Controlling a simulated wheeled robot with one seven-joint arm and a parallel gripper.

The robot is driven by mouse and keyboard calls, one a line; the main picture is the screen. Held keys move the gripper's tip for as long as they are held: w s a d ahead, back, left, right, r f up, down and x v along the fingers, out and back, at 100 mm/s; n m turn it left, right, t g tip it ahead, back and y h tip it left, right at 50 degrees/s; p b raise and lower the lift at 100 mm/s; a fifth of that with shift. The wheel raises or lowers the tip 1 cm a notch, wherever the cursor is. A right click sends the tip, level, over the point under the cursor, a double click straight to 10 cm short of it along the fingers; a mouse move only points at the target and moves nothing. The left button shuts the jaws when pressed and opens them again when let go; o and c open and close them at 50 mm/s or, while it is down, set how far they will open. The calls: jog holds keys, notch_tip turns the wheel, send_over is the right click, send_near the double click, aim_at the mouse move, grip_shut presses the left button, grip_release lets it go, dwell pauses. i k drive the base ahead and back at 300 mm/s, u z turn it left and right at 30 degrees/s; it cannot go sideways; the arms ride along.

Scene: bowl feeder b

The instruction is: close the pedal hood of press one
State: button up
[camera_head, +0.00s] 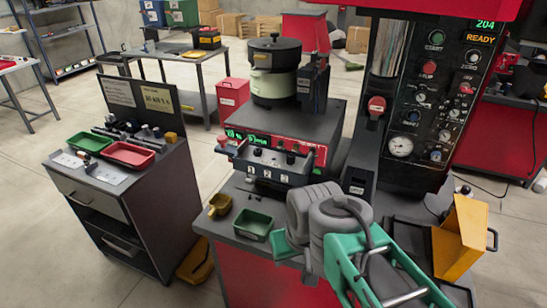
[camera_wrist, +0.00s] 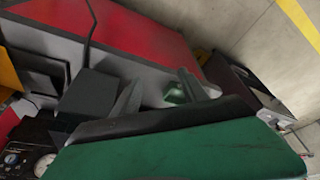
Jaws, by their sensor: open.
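The yellow-orange hood (camera_head: 462,238), with a dark handle on its right side, stands tilted up at the right foot of the press (camera_head: 405,110). I take it for the pedal hood; its pedal is not clearly visible. A strip of yellow (camera_wrist: 8,78) at the left edge of the wrist view may be the same hood. My gripper (camera_wrist: 158,92) is open and empty in the wrist view, with its dark fingers apart. In the head view my arm fills the lower middle, left of the hood, and the fingertips cannot be made out. My gripper is apart from the hood.
The bench (camera_head: 222,222) with the feeder bowl (camera_head: 275,83), a yellow scoop (camera_head: 220,204) and a green bin (camera_head: 253,224) is left of my arm. A dark cabinet (camera_head: 150,200) with trays stands further left.

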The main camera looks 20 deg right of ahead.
aim_at(460, 240)
jog(key=u, duration=0.6)
jog(key=k, duration=2.15)
jog(key=z, duration=1.15)
jog(key=k, duration=0.4)
jog(key=u, duration=0.95)
jog(key=i, duration=1)
